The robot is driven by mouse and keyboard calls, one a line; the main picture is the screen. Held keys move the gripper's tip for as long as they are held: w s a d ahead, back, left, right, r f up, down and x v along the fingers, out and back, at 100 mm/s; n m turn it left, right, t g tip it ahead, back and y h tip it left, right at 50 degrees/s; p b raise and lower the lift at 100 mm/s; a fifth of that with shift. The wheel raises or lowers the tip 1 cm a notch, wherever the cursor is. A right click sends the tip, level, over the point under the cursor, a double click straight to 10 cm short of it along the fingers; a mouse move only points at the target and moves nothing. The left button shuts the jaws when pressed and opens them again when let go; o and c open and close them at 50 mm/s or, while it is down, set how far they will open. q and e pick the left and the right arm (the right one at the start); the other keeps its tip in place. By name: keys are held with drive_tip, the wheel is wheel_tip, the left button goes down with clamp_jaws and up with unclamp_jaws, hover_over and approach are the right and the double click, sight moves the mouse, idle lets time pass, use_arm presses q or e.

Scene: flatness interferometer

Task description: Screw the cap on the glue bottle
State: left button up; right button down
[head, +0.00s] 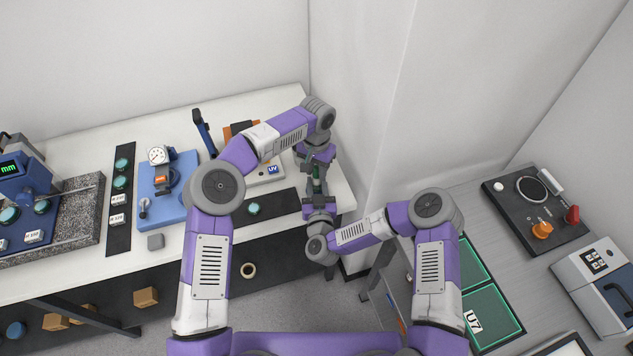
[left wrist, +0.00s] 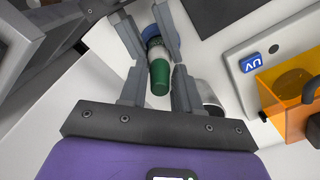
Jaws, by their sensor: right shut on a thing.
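The glue bottle (head: 316,171) shows as a small green piece between my two grippers, at the right end of the white bench. In the left wrist view it (left wrist: 159,77) has a green end towards my palm, a pale band and a blue part farther off. I cannot tell which part is the cap. My left gripper (head: 316,163) has its fingers (left wrist: 150,38) on both sides of the bottle, with narrow gaps showing, so it looks open. My right gripper (head: 318,190) faces it from the front and is shut on the bottle; its fingertips are mostly hidden.
A UV box (head: 268,174) with an orange shield (left wrist: 290,85) stands left of the grippers. A blue dial gauge stand (head: 170,190) and dark mats (head: 118,235) lie farther left. A wall (head: 365,100) rises close to the right. A roll (head: 248,270) lies below the bench top.

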use_arm(q)
drive_tip(key=shift+o, duration=1.3)
drive_tip(key=shift+r, duration=0.1)
wheel_tip(320, 180, up, 12)
use_arm(e)
drive_tip(key=c, duration=0.7)
unclamp_jaws()
drive_tip(key=shift+s, duration=0.1)
drive_tip(key=s, duration=0.7)
drive_tip(key=shift+s+d, duration=0.2)
drive_tip(key=shift+d, duration=0.1)
